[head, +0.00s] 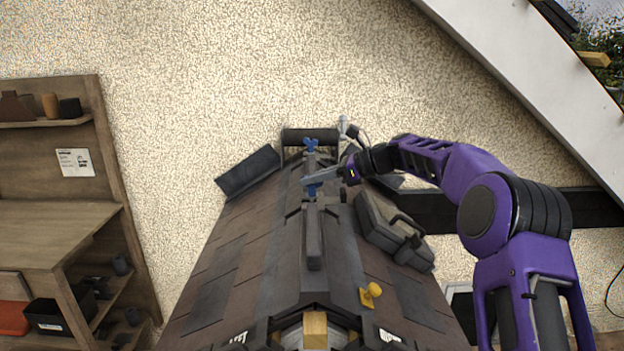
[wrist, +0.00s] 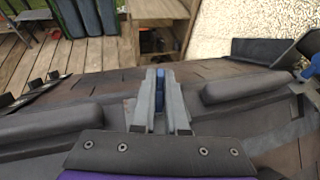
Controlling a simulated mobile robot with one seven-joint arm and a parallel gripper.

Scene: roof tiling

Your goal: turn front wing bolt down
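The front wing bolt (head: 311,191) is blue and stands on the roof ridge, the nearer of two blue bolts in the head view. My gripper (head: 322,180) reaches in from the right at the bolt and covers part of it. In the wrist view my gripper (wrist: 160,88) has its two grey fingers close together, with the blue front wing bolt (wrist: 160,84) between them. The fingers look shut on its upper part. The rear wing bolt (head: 311,145) stands farther back on the ridge; it also shows at the right edge of the wrist view (wrist: 313,66).
Dark ridge caps (head: 314,236) lie along the ridge. A loose dark tile (head: 248,172) is at the back left. A wooden shelf (head: 60,235) stands left of the roof.

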